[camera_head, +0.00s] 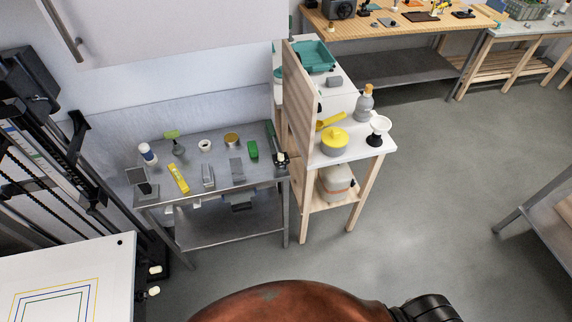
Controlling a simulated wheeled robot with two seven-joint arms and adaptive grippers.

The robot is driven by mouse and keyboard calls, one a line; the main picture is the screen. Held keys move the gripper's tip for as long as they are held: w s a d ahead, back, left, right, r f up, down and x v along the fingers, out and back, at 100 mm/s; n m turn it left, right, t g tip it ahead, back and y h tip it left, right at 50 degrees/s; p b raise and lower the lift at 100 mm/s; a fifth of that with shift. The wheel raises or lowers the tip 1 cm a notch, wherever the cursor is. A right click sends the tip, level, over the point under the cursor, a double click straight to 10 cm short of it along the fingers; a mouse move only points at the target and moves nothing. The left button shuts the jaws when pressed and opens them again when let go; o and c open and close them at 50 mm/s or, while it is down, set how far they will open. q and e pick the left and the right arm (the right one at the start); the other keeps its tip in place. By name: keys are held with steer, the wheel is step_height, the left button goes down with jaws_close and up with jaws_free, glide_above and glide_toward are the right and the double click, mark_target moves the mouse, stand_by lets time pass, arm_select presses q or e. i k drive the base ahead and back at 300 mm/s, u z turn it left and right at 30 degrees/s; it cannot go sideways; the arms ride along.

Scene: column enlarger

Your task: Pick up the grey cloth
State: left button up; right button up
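I cannot pick out the grey cloth for certain. A flat grey rectangular piece (237,170) lies near the front of the steel table (222,182), between a grey block-like item (208,175) and a green block (252,149). It may be the cloth, but it is too small to tell. Another small grey item (334,81) lies on the white counter beyond the wooden panel. Neither of my grippers shows in the view.
The grey floor (425,190) to the right is clear.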

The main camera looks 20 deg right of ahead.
mark_target(237, 166)
steer(key=z, duration=0.55)
steer(key=k, duration=0.9)
steer(key=z, duration=1.4)
steer(key=i, duration=1.75)
steer(key=u, duration=0.55)
steer(key=i, duration=0.8)
steer(key=u, duration=1.4)
steer(key=i, duration=0.65)
steer(key=u, duration=0.55)
